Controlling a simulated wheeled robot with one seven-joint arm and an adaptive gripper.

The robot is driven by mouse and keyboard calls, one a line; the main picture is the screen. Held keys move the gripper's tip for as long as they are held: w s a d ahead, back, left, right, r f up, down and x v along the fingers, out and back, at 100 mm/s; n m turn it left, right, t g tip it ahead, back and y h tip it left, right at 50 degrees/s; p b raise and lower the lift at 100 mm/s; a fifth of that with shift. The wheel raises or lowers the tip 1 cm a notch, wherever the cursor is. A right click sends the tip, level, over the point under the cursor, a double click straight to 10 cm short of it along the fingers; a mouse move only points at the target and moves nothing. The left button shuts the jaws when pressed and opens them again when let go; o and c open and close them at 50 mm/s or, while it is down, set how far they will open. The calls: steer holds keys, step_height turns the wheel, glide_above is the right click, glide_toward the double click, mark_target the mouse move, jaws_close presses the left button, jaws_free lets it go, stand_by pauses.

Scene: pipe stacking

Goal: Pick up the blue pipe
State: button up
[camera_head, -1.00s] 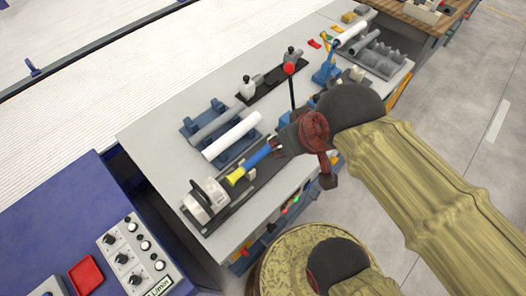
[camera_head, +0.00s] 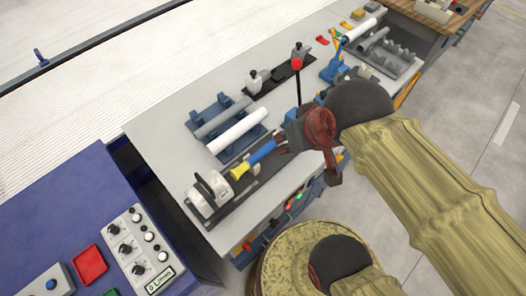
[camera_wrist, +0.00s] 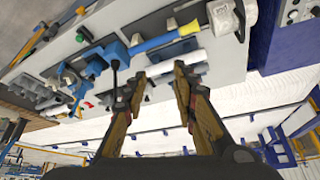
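The blue pipe (camera_head: 262,151) lies on the bench in the head view, with a yellow piece (camera_head: 240,170) at its lower left end beside a white clamp-like device (camera_head: 209,194). My gripper (camera_head: 281,143) is close to the pipe's upper right end in that view. In the wrist view the blue pipe (camera_wrist: 152,43) lies beyond the fingertips of my gripper (camera_wrist: 160,76). The two fingers are spread apart with nothing between them. Whether a finger touches the pipe cannot be told.
A white pipe (camera_head: 238,131) and a grey pipe (camera_head: 222,118) lie in a blue rack just behind. A thin black lever with a red knob (camera_head: 297,64) stands upright near my gripper.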

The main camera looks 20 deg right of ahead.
stand_by(0.3)
steer(key=shift+o, duration=1.3)
steer(key=shift+r+p, duration=0.15)
steer(key=shift+p, duration=0.3)
steer(key=shift+o, duration=0.9)
steer(key=w+f+m+g+p, duration=0.1)
steer(key=w+f+g+p, duration=0.4)
steer(key=f, duration=0.4)
steer(key=shift+w, duration=0.35)
steer(key=m+g+p, duration=0.1)
steer(key=m+p, duration=0.3)
steer(key=m, duration=0.6)
glide_above(265, 148)
steer(key=f, duration=1)
steer(key=s+f, duration=0.1)
steer(key=f, duration=0.5)
steer(key=shift+a, duration=0.2)
steer(key=shift+w+m, duration=0.45)
steer(key=shift+m, duration=0.55)
steer(key=shift+f, duration=0.45)
steer(key=shift+d+f+b, duration=0.15)
steer(key=shift+f+b, duration=0.35)
steer(key=shift+f, duration=2.95)
